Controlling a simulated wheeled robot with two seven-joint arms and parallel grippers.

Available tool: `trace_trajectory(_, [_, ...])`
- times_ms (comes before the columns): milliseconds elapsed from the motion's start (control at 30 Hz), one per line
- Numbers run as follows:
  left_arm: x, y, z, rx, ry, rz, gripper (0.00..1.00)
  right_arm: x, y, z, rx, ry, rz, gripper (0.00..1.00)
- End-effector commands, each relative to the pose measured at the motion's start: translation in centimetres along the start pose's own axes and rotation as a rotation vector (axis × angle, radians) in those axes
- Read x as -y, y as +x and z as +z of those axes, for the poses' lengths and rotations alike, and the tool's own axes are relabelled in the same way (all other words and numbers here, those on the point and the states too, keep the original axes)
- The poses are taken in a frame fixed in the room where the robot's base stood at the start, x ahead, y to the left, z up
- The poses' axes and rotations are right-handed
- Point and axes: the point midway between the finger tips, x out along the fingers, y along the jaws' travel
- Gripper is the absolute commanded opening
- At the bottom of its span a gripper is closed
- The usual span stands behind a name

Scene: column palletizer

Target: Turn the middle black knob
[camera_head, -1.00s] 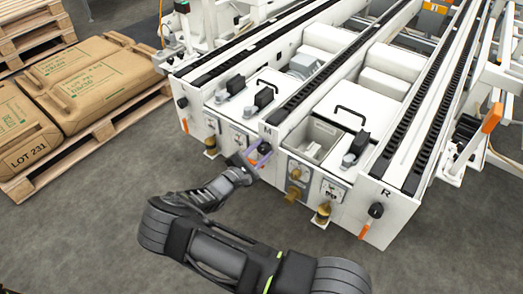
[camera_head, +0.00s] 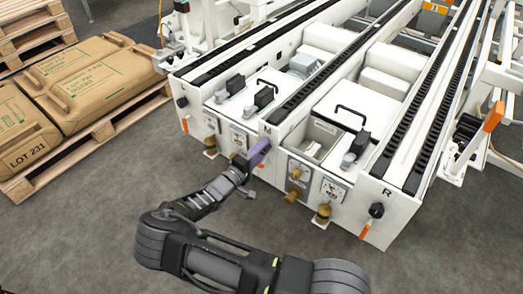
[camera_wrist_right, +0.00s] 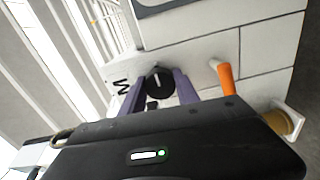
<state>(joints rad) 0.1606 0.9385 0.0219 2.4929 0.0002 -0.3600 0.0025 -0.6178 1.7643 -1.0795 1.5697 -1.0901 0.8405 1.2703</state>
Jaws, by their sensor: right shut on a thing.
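The middle black knob (camera_wrist_right: 158,83) sits on the white front panel of the machine's middle rail, beside the letter M. In the right wrist view it is between the two purple fingers of my right gripper (camera_head: 261,148), and a white mark shows on its face. The right gripper is shut on this knob. In the head view its fingers reach the panel under the M and hide the knob. My left gripper is in neither view.
A left black knob (camera_head: 181,102) and a right black knob (camera_head: 376,210) sit on the outer rail ends. An orange handle (camera_wrist_right: 225,78) juts out close beside the middle knob. Brass-coloured fittings (camera_head: 292,197) stick out nearby. The grey floor in front is clear.

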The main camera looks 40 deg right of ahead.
Motion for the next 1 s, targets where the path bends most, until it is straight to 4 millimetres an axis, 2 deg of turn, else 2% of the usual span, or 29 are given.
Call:
trace_trajectory(333, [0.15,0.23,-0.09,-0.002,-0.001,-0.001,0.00,0.14,-0.06,0.01,0.000,0.173,-0.002,0.00])
trace_trajectory(833, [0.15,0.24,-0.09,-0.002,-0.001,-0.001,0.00,0.15,-0.05,0.03,0.000,0.200,-0.003,0.00])
trace_trajectory(867, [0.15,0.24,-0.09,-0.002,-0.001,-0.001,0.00,0.15,-0.05,0.03,0.000,0.200,-0.003,0.38])
trace_trajectory(1000, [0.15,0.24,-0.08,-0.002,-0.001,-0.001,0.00,0.12,-0.04,0.02,0.000,0.200,-0.002,0.49])
